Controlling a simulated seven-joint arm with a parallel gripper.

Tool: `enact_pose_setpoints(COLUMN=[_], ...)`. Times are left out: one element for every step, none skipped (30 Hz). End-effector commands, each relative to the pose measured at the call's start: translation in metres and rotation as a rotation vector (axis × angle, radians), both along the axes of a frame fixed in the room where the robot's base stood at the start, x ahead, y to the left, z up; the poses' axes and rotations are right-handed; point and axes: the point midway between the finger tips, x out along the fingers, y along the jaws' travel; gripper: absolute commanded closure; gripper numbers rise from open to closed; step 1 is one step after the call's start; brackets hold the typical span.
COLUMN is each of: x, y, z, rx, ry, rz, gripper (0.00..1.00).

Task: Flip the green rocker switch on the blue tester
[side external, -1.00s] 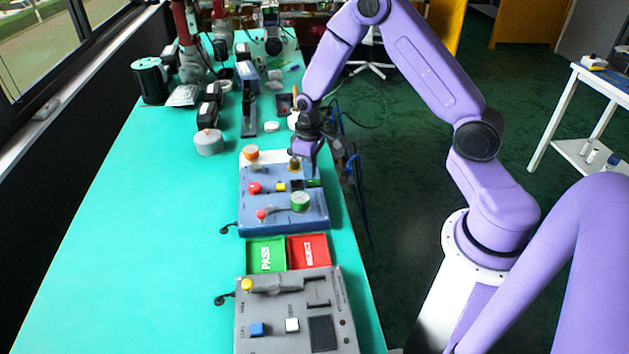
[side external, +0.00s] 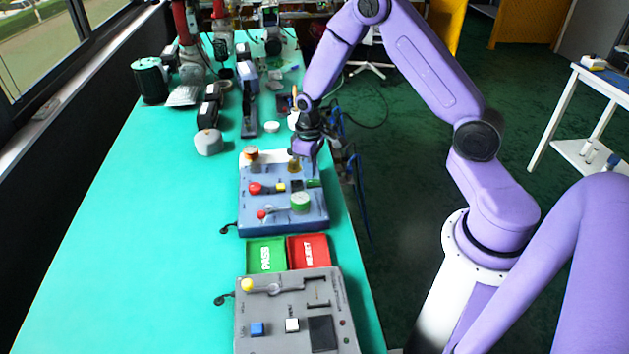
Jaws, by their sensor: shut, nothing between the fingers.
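The blue tester (side external: 283,214) lies on the green bench top, below my arm's end. The green rocker switch (side external: 313,183) is a small green piece at the tester's right edge, in the upper half of its panel. My gripper (side external: 314,172) is shut and empty. It points down at the tester's upper right, just above the rocker in the picture. I cannot tell whether the fingertips touch it. The switch is too small to read its tilt surely.
Green (side external: 266,254) and red (side external: 308,251) trays and a grey tester (side external: 265,312) lie nearer. The bench's left side is clear.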

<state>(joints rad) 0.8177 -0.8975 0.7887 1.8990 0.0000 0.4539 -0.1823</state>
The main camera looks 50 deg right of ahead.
Motion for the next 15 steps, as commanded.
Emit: enact_pose_setpoints(x=[0.0000, 0.0000, 0.0000, 0.0000, 0.0000, 0.0000, 0.0000, 0.0000, 0.0000, 0.0001, 0.0001, 0.0001, 0.0002, 0.0002, 0.0002], y=[0.0000, 0.0000, 0.0000, 0.0000, 0.0000, 0.0000, 0.0000, 0.0000, 0.0000, 0.0000, 0.0000, 0.0000, 0.0001, 0.0001, 0.0001], z=[0.0000, 0.0000, 0.0000, -0.0001, -0.0003, -0.0006, -0.0009, -0.0013, -0.0018, -0.0022, -0.0026, -0.0031, -0.0035, -0.0039, -0.0044], rx=[0.000, 0.000, 0.000, 0.000, 0.000, 0.000, 0.000, 0.000, 0.000, 0.000, 0.000, 0.000, 0.000, 0.000, 0.000], ry=[0.000, 0.000, 0.000, 0.000, 0.000, 0.000, 0.000, 0.000, 0.000, 0.000, 0.000, 0.000, 0.000, 0.000, 0.000], rz=[0.000, 0.000, 0.000, 0.000, 0.000, 0.000, 0.000, 0.000, 0.000, 0.000, 0.000, 0.000, 0.000, 0.000, 0.000], gripper=[1.00, 1.00, 1.00, 1.00, 1.00, 1.00, 1.00, 1.00, 1.00, 1.00, 1.00, 1.00, 1.00, 1.00, 1.00])
